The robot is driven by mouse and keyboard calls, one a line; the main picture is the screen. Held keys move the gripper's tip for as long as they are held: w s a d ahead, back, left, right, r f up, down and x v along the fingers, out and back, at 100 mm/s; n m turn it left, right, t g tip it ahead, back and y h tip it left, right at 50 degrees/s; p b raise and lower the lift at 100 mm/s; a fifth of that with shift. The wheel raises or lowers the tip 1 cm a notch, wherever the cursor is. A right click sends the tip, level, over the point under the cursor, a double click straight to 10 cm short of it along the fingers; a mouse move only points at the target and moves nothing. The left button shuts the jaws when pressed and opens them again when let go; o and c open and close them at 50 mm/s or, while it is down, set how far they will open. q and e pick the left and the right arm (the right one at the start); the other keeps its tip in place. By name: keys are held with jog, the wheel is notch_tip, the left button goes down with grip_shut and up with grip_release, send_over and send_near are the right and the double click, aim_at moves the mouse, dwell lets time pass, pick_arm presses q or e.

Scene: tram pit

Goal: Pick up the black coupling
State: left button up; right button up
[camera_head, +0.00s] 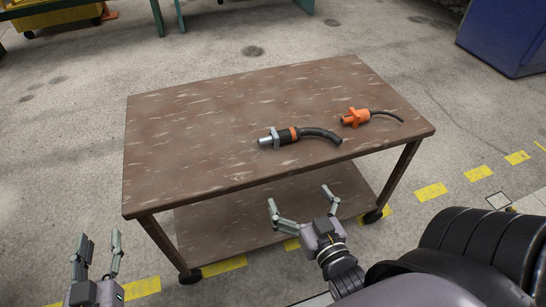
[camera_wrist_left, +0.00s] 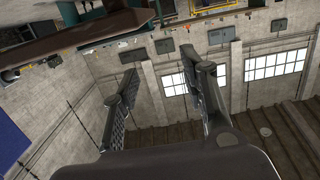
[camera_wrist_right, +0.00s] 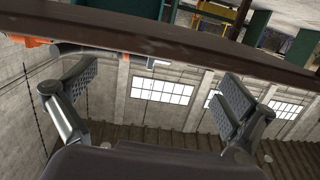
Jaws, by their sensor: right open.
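The black coupling (camera_head: 287,136) lies on the brown table top. It has a silver tip at its left, an orange ring and a thick black cable bending right. In the right wrist view, which looks upside down, its silver tip (camera_wrist_right: 157,62) shows past the table edge. My right gripper (camera_head: 298,197) is open and empty, in front of the table's near edge and apart from the coupling. Its spread fingers also show in the right wrist view (camera_wrist_right: 160,88). My left gripper (camera_head: 100,240) is open and empty, left of the table's near left corner; its parted fingers show in the left wrist view (camera_wrist_left: 163,88).
An orange connector (camera_head: 356,117) with a black cable lies right of and behind the coupling. The table (camera_head: 190,130) is otherwise bare, with a lower shelf (camera_head: 220,215) and wheels. A blue box (camera_head: 515,35) stands at the back right. Yellow floor markings run by the table.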

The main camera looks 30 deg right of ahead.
jog(key=t+b, duration=0.1)
send_near(280, 136)
jog(key=shift+h, duration=0.4)
jog(key=b+x, duration=0.1)
jog(key=x, duration=0.3)
jog(key=shift+w+a, duration=0.1)
jog(key=shift+w, duration=0.3)
jog(key=b+x, duration=0.2)
jog(key=x, duration=0.2)
jog(key=shift+w, duration=0.35)
jog(key=shift+w+r+b, duration=0.1)
jog(key=shift+w+b, duration=0.2)
jog(key=shift+w, duration=0.05)
pick_arm(q)
jog(key=s+r+t+h, duration=0.2)
jog(key=r+t, duration=0.3)
jog(key=r, duration=0.4)
jog(key=s+r+t+h, duration=0.1)
jog(key=s+r+t, duration=0.4)
jog(key=r, duration=0.3)
jog(key=shift+s+r+h, duration=0.25)
jog(key=shift+r+h, duration=0.1)
jog(key=shift+h, duration=0.05)
pick_arm(e)
jog(key=shift+c, duration=0.4)
jog(key=c, duration=0.8)
jog(key=shift+c, duration=0.3)
